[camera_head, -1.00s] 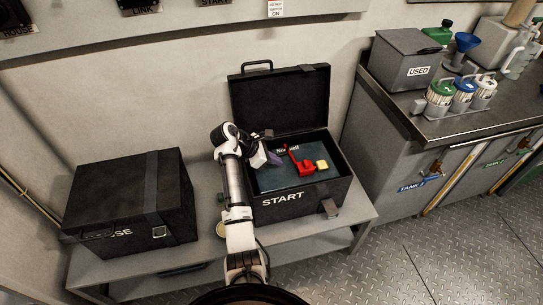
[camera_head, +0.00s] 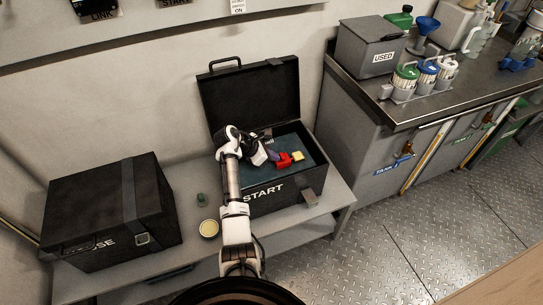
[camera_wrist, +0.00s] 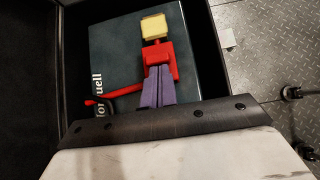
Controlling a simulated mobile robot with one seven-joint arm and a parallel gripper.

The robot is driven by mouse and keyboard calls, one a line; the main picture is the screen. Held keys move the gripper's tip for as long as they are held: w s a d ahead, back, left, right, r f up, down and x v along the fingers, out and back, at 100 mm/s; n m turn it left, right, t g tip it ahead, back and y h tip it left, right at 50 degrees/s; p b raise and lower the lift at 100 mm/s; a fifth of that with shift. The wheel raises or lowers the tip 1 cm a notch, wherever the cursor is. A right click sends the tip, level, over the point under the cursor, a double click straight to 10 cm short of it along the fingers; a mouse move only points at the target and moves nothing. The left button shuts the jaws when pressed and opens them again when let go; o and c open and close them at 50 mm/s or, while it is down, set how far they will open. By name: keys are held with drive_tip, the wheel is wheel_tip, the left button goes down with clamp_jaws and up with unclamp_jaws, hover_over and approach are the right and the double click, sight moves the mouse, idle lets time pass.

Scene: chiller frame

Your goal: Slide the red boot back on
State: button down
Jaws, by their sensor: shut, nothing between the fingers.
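The red boot (camera_head: 283,161) lies on the dark teal top of the unit (camera_head: 312,151) inside the open black START box (camera_head: 270,195). A pale yellow block (camera_head: 298,155) sits right beside the boot. In the wrist view the red boot (camera_wrist: 171,52) has a thin red strap (camera_wrist: 118,92) reaching left, and the yellow block (camera_wrist: 154,26) is beyond it. My gripper (camera_wrist: 158,68) has purple fingers, which are shut with nothing between them. Their tips overlap the boot's near side in the picture; I cannot tell whether they touch. In the head view my gripper (camera_head: 273,156) is left of the boot.
The box's raised lid (camera_head: 250,98) stands behind, and its walls surround the unit. A closed black case (camera_head: 110,210) is on the bench at left. A round yellow-topped tin (camera_head: 209,228) and a small dark green item (camera_head: 201,200) lie between. A metal counter (camera_head: 420,105) is at right.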

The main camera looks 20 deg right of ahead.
drive_tip(key=d+p, duration=0.2)
drive_tip(key=d, duration=0.5)
drive_tip(key=shift+w, duration=0.1)
drive_tip(key=shift+r, duration=0.1)
drive_tip(key=a+p, duration=0.1)
drive_tip(key=a, duration=0.1)
drive_tip(key=a+r+p, duration=0.1)
drive_tip(key=a, duration=0.2)
drive_tip(key=shift+a, duration=0.25)
drive_tip(key=v, duration=0.8)
drive_tip(key=shift+b, duration=0.4)
drive_tip(key=shift+r, duration=0.15)
